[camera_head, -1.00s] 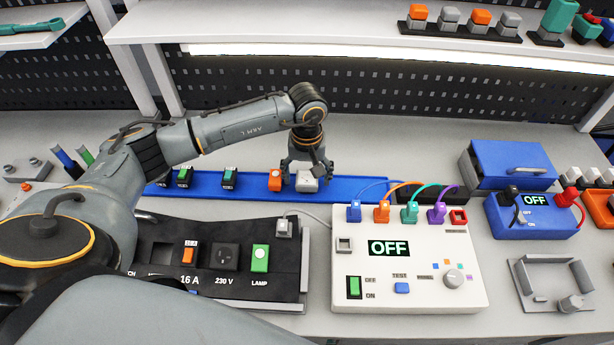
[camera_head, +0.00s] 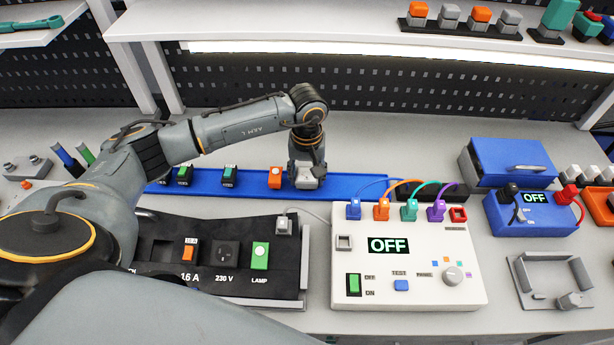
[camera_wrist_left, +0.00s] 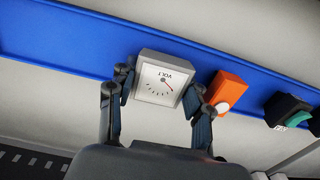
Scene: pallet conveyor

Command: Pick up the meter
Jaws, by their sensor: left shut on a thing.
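The meter (camera_wrist_left: 162,80) is a small light grey block with a white dial marked VOLT and a red needle. It sits on the blue rail (camera_wrist_left: 75,42) at the back of the bench. In the head view the meter (camera_head: 306,182) shows only partly under my left gripper (camera_head: 306,173), which points down over it. In the left wrist view my left gripper (camera_wrist_left: 162,98) has a finger on each side of the meter and is shut on it. My right gripper does not show in either view.
An orange block (camera_head: 275,178) stands close to the left of the meter on the rail (camera_head: 205,190). Green and dark modules are farther left. A white tester (camera_head: 450,240) reading OFF and a black socket panel (camera_head: 210,225) lie in front.

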